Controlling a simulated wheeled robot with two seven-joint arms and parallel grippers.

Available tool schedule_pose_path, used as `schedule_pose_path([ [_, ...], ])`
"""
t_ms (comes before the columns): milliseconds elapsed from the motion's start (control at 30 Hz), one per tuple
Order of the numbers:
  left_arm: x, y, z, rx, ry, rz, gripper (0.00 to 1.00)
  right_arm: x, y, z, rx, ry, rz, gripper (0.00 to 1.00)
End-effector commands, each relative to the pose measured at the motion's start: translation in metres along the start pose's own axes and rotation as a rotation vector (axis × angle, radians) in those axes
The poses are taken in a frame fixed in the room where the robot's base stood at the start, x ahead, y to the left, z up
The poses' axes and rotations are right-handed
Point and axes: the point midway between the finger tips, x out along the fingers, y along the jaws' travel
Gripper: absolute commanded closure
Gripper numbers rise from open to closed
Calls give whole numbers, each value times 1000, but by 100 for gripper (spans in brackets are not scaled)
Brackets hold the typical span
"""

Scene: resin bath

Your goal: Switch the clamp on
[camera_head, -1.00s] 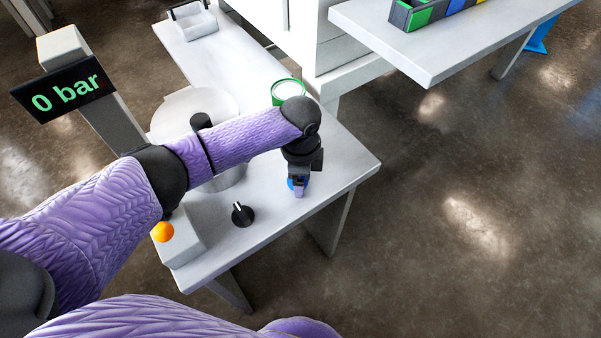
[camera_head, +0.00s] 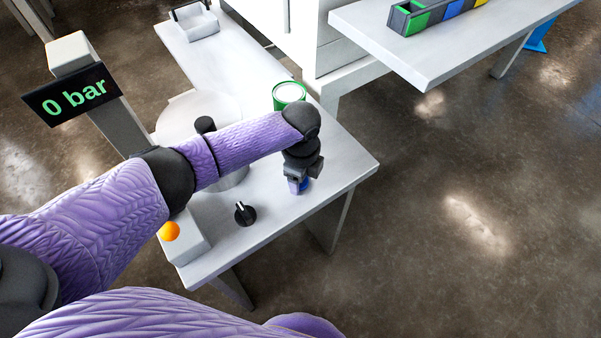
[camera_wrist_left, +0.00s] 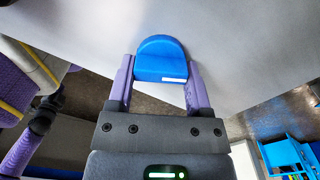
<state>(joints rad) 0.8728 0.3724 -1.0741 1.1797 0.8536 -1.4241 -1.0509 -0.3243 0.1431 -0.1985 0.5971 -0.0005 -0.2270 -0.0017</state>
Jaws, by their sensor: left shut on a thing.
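A blue knob-like piece with a white mark (camera_wrist_left: 160,58) sits at the table's right front part. It also shows as a small blue patch in the head view (camera_head: 306,185). My left gripper (camera_head: 298,186) reaches down to it, and in the left wrist view its two purple fingers (camera_wrist_left: 160,72) are shut on its sides. A black dial with a white pointer line (camera_head: 245,214) is on the tabletop to the left of the gripper. A black display (camera_head: 72,94) on a post reads "0 bar" in green. My right gripper is not in view.
A green-rimmed can (camera_head: 289,94) stands behind my left wrist. A round pale vessel (camera_head: 180,118) is partly hidden by my left arm. An orange button (camera_head: 169,231) sits on a grey box at the table's front left. Another table (camera_head: 440,62) holds coloured bins at the back right.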

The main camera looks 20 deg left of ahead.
Motion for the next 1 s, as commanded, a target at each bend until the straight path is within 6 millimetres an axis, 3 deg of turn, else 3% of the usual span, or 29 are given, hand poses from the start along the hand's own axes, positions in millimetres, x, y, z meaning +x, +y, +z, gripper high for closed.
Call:
schedule_pose_path([
  [33,0,0,0,2,1,-1,31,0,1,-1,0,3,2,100],
  [200,0,0,0,1,1,-1,0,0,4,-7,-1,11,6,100],
  [433,-4,0,0,0,1,-2,0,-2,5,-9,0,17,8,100],
  [600,-47,-1,0,0,0,-5,0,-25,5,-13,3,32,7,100],
  [800,-90,-1,0,1,0,-4,0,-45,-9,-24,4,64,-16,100],
  [1000,-100,0,0,0,1,-1,0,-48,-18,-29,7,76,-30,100],
])
